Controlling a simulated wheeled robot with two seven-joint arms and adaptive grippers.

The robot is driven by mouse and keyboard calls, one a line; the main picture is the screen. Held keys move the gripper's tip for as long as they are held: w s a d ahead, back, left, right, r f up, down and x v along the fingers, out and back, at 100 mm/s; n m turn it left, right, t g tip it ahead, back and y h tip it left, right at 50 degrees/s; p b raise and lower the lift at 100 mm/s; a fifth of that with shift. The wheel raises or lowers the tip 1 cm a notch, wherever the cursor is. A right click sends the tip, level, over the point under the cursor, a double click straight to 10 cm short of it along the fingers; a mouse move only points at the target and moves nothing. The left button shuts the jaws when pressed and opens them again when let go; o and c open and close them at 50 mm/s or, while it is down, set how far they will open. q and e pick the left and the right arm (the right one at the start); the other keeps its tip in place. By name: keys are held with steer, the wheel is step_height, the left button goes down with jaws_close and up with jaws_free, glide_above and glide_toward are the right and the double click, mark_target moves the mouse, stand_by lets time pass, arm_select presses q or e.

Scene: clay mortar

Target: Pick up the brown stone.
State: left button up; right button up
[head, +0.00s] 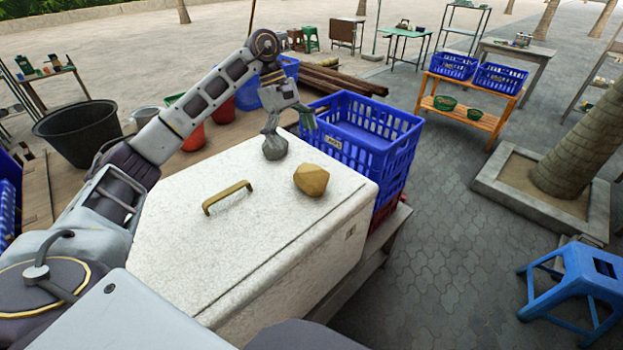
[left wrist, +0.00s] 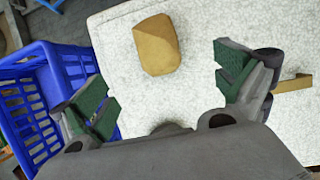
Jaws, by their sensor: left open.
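The brown stone (head: 311,179) is a faceted, tan-brown lump on the white lid (head: 240,250) of a box, near its right edge. It also shows in the left wrist view (left wrist: 157,44), at top centre, ahead of and between the two fingers. My left gripper (head: 290,122) is above the far end of the lid, beyond the stone and apart from it. In the left wrist view its green-padded fingers (left wrist: 165,85) are spread wide with nothing between them. My right gripper is not in view.
A brass handle (head: 227,197) rises from the lid left of the stone. Blue crates (head: 365,135) stand against the box's far right side. The lid around the stone is clear.

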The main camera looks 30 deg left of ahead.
mark_target(306, 168)
arm_select(q)
steer(key=shift+f, duration=0.15)
steer(key=x, duration=0.6)
steer(key=shift+d+f+p, duration=0.15)
steer(key=shift+f+p, duration=0.25)
steer(key=shift+d+f, duration=0.25)
steer(key=shift+f, duration=0.45)
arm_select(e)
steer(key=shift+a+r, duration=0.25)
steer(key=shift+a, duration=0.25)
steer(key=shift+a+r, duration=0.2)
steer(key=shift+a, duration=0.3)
arm_select(q)
steer(key=shift+d+f, duration=0.1)
steer(key=shift+f, duration=0.05)
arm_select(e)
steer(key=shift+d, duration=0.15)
